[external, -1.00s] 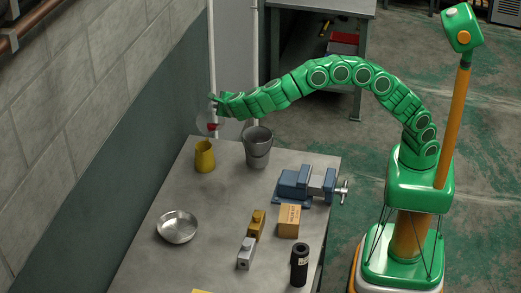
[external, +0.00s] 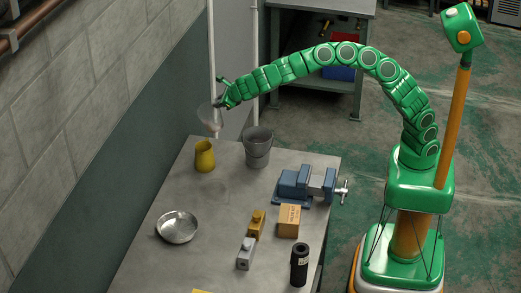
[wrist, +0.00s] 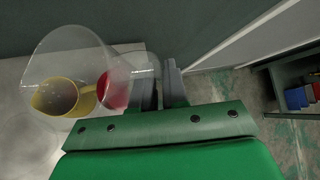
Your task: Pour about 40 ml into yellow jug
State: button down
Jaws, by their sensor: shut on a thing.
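The yellow jug (external: 205,157) stands upright near the far left corner of the table. It shows from above in the wrist view (wrist: 58,99), partly through the clear vessel, and its contents cannot be made out. My gripper (wrist: 160,85) is shut on a clear, see-through vessel (wrist: 65,50); red liquid (wrist: 115,88) shows in it on the side near the fingers. In the external view my gripper (external: 222,93) holds the vessel (external: 208,116) in the air, above the jug. The vessel looks tilted; I see no stream falling.
A grey bucket (external: 258,147) stands right of the jug. A blue vise (external: 305,184), a cardboard box (external: 289,221), a metal bowl (external: 177,227), small blocks and a black cylinder (external: 299,265) are on the table (external: 215,205). The wall (external: 70,150) is close on the left.

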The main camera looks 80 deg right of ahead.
jog(key=shift+w+d+f+m+y+p, duration=0.1)
jog(key=shift+d+f+m+y+p, duration=0.45)
jog(key=shift+d+f+y, duration=0.35)
jog(key=shift+d+f+m+y+p, duration=0.55)
jog(key=shift+d+f+y, duration=0.1)
jog(key=shift+d+y, duration=0.45)
